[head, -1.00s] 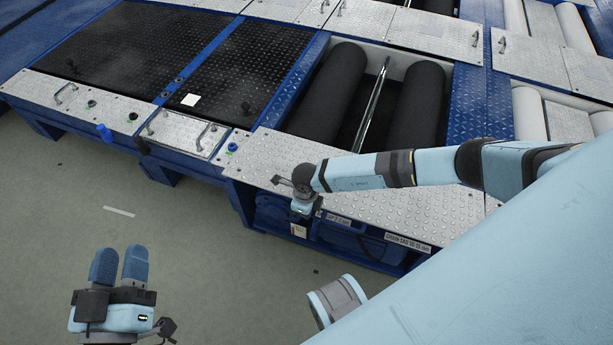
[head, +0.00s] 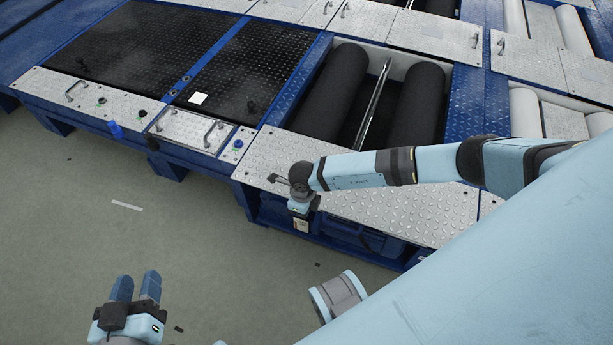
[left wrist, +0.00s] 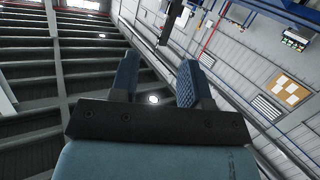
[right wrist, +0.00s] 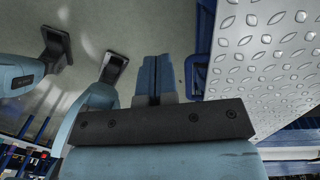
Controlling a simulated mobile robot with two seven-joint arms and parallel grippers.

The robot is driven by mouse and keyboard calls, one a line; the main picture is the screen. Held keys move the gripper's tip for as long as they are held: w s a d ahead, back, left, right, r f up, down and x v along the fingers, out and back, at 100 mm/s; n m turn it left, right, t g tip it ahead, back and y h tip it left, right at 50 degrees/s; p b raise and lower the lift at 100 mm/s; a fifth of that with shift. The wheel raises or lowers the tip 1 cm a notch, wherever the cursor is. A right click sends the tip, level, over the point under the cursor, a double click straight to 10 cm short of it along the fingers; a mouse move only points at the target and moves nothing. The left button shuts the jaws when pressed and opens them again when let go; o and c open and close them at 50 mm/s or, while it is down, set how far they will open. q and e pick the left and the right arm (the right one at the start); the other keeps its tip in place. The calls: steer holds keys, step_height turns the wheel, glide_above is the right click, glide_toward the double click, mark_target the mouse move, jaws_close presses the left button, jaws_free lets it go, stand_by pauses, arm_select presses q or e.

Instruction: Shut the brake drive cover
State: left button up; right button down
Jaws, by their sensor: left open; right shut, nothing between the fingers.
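The brake drive cover appears to be the silver tread plate (head: 390,206) in front of the dark rollers in the head view. It looks nearly level; I cannot tell whether it is fully seated. Blue machinery shows in the dark bay below its front edge. My right gripper (head: 301,211) points down at that edge, its arm crossing above the plate. In the right wrist view its fingers (right wrist: 152,80) are together and empty, beside the tread plate (right wrist: 265,60); contact cannot be told. My left gripper (head: 137,281) is open and empty over the floor; its fingers are apart in the left wrist view (left wrist: 157,82).
Black tread plates (head: 240,72) and a smaller silver panel with handles (head: 190,128) lie to the left. Rollers (head: 415,105) sit exposed behind the plate. My own pale blue body fills the lower right.

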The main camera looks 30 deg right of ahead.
arm_select(q)
steer(key=f, duration=0.1)
steer(key=a+f+g+y+p, duration=0.1)
steer(key=shift+s+a+f, duration=0.1)
steer(key=shift+s+f, duration=0.2)
steer(key=shift+s, duration=0.1)
arm_select(e)
steer(key=s+a+r, duration=0.1)
steer(key=a, duration=0.1)
steer(key=s+a+r, duration=0.1)
steer(key=s, duration=0.1)
steer(key=shift+a, duration=0.35)
